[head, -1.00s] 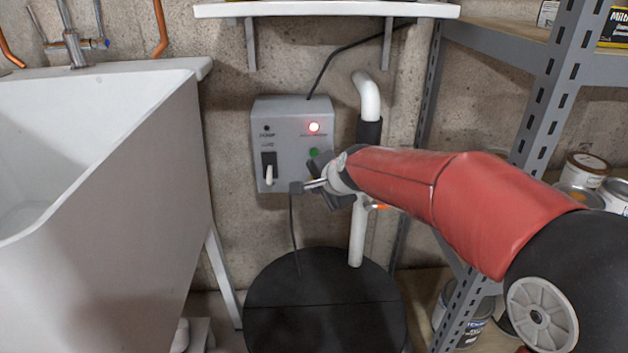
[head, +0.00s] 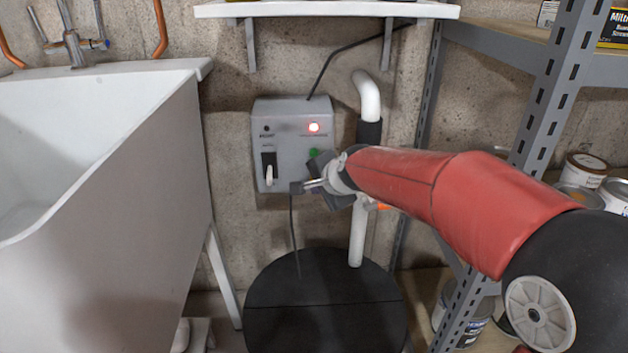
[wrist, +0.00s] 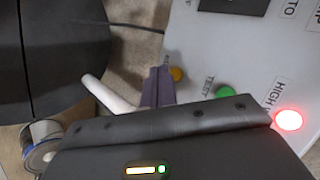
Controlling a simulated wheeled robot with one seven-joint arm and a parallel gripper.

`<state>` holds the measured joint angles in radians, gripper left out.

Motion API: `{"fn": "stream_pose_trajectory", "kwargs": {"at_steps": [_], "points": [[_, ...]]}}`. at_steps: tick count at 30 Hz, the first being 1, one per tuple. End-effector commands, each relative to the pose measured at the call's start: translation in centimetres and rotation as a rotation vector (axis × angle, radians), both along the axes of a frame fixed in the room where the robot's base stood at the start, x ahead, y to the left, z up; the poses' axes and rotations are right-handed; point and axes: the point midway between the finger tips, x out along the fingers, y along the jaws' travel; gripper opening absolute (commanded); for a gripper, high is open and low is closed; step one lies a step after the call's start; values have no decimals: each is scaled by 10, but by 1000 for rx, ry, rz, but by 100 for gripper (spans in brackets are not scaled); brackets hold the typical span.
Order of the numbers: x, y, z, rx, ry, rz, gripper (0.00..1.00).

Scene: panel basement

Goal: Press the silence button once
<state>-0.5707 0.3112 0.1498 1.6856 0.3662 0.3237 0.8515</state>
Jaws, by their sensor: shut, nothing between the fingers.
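The grey alarm box (head: 290,120) is on the concrete wall. In the wrist view, an amber button (wrist: 177,74) sits on its face beside my fingertips; the small label by it is too blurred to read, so I cannot confirm it is the silence button. A green button (wrist: 226,91) labelled TEST lies right of it. My gripper (head: 297,188) is shut and empty at the box's lower right, hiding the amber button in the head view. In the wrist view my gripper (wrist: 160,72) overlaps or borders the amber button's left edge; I cannot tell whether they touch.
A lit red lamp (head: 314,127) and a toggle switch (head: 269,172) are on the box. A white pipe (head: 368,97) runs close on the right, above a black round lid (head: 322,280). A white sink (head: 150,150) stands left, a metal shelf rack (head: 545,100) right.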

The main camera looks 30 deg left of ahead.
Motion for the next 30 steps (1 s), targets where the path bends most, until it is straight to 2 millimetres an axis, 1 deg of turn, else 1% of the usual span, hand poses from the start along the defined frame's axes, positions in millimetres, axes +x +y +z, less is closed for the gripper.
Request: {"fn": "stream_pose_trajectory", "kwargs": {"at_steps": [6,30], "points": [[6,3,1,1,0,0,0],[11,6,1,0,0,0,0]]}}
